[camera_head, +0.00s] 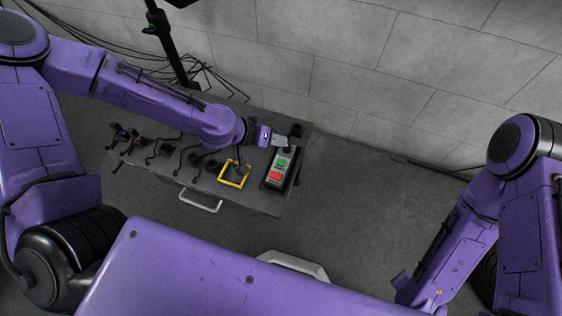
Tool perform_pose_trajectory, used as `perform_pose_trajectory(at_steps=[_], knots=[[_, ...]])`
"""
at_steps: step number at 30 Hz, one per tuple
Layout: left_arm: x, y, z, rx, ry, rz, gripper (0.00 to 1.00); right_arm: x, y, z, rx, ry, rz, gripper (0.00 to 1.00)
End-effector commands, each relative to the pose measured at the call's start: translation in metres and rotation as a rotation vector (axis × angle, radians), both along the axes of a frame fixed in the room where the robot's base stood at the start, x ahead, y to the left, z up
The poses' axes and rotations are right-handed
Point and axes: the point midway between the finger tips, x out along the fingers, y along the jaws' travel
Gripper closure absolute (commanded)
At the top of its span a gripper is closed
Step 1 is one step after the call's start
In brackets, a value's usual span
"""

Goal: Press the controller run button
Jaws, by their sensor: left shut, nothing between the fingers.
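The controller (268,183) is a dark box with a light face near the right end of the grey bench. Its face carries a green button (282,163) and, nearer me, a red button (275,176). My left arm reaches across the bench from the left. My left gripper (286,143) is shut and empty, at the far end of the controller, just beyond the green button. I cannot tell whether its fingertips touch the controller. My right arm is at the right, and its gripper is out of sight.
The bench (262,203) also holds a yellow square frame (234,183) left of the controller and several small dark parts with cables further left. A silver handle (200,203) is on its near edge. A block wall (400,75) stands behind. Floor right of the bench is clear.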

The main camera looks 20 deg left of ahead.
Motion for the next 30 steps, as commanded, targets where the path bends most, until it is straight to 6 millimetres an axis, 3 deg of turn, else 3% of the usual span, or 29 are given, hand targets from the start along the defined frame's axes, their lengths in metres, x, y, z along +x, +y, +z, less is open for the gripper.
perform_pose_trajectory(at_steps=[15, 30], knots=[[0.0, 0.0, -0.076, 0.0, 0.001, 0.001, 1.0, 0.0, 0.0, -0.072, 0.0, 0.0, 0.0, 0.57], [0.0, 0.0, -0.081, 0.0, 0.001, 0.002, 1.0, 0.0, 0.0, -0.076, 0.0, 0.0, 0.0, 0.57]])
